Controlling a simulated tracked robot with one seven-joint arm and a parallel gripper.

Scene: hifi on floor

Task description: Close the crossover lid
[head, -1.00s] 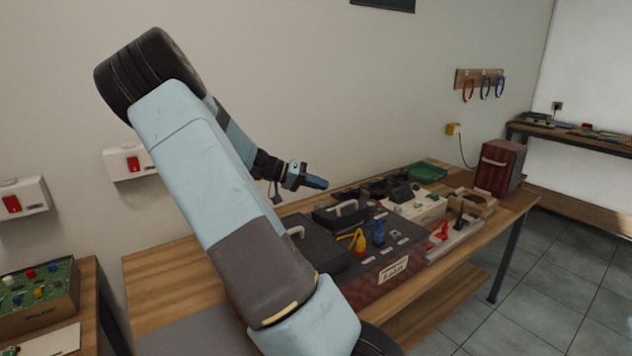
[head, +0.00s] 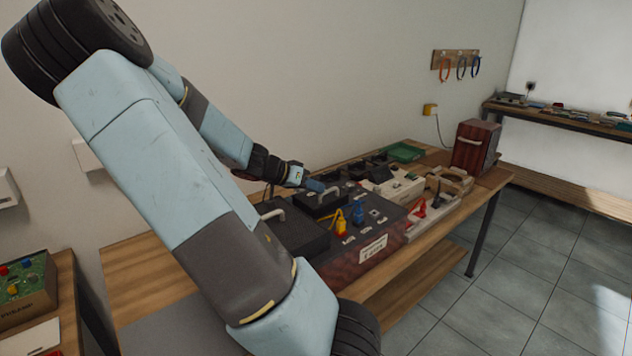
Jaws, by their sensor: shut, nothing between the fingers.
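A dark box (head: 350,268) with a white label stands on the workbench. Its top carries two black lids with pale handles: a nearer-left lid (head: 292,236) and a farther one (head: 315,207). The label is too small to read, so I cannot tell which lid is the crossover lid. Both look nearly level; their exact angle is unclear. My gripper (head: 316,186) is shut and empty, at the handle of the farther lid. I cannot tell whether it touches. My arm hides the box's left end.
A yellow plug (head: 341,222) and a blue plug (head: 358,211) stand on the box top. To the right are a cream box (head: 398,187), a red clip (head: 420,208) and a dark red cabinet (head: 474,147). The bench's left end (head: 150,275) has bare wood.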

